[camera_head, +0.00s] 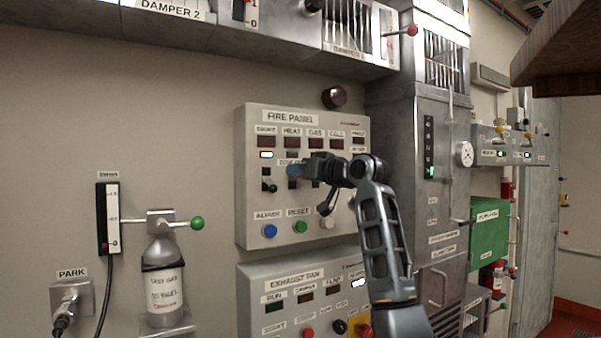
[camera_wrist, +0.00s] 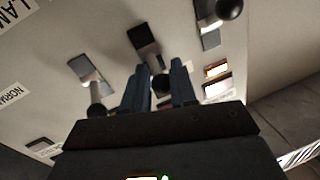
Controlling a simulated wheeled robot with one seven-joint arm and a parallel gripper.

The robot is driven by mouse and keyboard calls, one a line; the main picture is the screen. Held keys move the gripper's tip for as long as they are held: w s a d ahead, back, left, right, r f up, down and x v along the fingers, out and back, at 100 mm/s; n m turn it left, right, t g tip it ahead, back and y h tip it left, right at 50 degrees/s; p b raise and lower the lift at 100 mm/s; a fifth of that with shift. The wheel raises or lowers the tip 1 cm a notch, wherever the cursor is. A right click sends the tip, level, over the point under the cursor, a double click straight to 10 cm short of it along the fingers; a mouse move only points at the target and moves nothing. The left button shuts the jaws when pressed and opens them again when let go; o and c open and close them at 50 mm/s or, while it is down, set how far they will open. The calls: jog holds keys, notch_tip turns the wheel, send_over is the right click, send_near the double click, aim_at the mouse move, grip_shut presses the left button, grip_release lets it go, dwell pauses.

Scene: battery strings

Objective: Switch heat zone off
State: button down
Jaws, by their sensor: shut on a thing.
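The grey fire panel (camera_head: 255,215) is on the wall, with smoke, heat, gas and further columns. My gripper (camera_head: 294,170) is at the zone switches, in front of the heat column, and hides the switch there. In the wrist view, my gripper (camera_wrist: 159,88) has its two blue fingers on either side of a switch lever (camera_wrist: 158,66) with a dark knob, and is shut on it. The column position suggests it is the heat zone lever. The smoke zone lever (camera_head: 268,184) stands to its left. Neighbouring levers flank the fingers in the wrist view.
A blue button (camera_head: 270,231) and a green reset button (camera_head: 300,227) are below the switches. A lit white lamp (camera_head: 266,155) shows under smoke. The exhaust fan panel (camera_head: 262,275) is below. A test gas bottle (camera_head: 163,280) stands at the left.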

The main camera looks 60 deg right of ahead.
aim_at(294, 177)
jog(key=shift+f, duration=0.1)
